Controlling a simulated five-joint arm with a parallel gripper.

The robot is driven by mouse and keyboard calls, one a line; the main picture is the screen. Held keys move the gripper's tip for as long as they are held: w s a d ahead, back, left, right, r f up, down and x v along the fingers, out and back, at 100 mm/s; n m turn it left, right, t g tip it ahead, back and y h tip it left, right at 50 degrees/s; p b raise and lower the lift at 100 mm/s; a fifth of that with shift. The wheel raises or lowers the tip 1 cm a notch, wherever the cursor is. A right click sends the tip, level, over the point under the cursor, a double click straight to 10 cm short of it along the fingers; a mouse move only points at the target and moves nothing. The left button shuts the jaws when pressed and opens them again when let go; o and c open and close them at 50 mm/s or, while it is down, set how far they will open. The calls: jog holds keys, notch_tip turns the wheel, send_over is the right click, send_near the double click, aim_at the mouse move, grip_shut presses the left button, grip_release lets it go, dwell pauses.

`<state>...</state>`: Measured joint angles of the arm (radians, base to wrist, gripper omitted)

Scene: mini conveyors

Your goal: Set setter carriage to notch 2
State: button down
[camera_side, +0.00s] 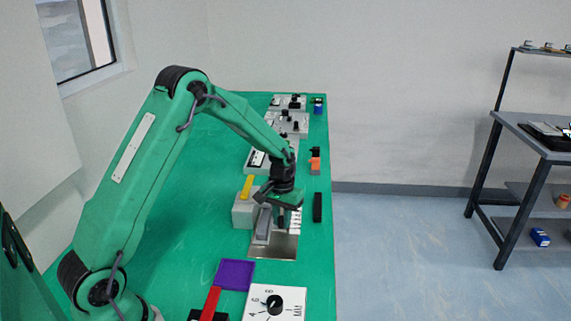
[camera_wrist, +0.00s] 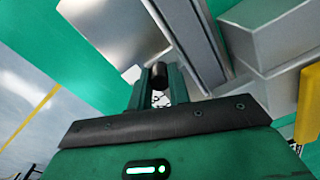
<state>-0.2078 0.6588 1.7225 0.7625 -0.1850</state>
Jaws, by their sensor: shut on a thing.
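The setter is a silvery metal plate (camera_side: 280,250) on the green bench, with a raised grey rail (camera_side: 262,226) along it and a pale marked strip (camera_side: 295,221) at its right. The plate (camera_wrist: 108,28) and rail (camera_wrist: 190,35) also show in the wrist view. My gripper (camera_side: 281,222) is low over the plate, to the right of the rail. In the wrist view my gripper (camera_wrist: 158,88) is shut on a dark round knob (camera_wrist: 159,72), seemingly the carriage's. The carriage body is mostly hidden, and I cannot read which notch it stands at.
A grey block with a yellow bar (camera_side: 246,187) stands behind left of the setter. A black bar (camera_side: 317,207) stands at right. A purple tray (camera_side: 235,275), a red bar (camera_side: 211,303) and a white dial panel (camera_side: 290,304) are in front. The left bench is clear.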

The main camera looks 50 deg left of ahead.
jog(key=shift+w+a, duration=0.9)
jog(key=c, duration=1.6)
grip_release()
jog(key=shift+r, duration=0.15)
notch_tip(320, 180, up, 8)
jog(key=shift+f, duration=0.2)
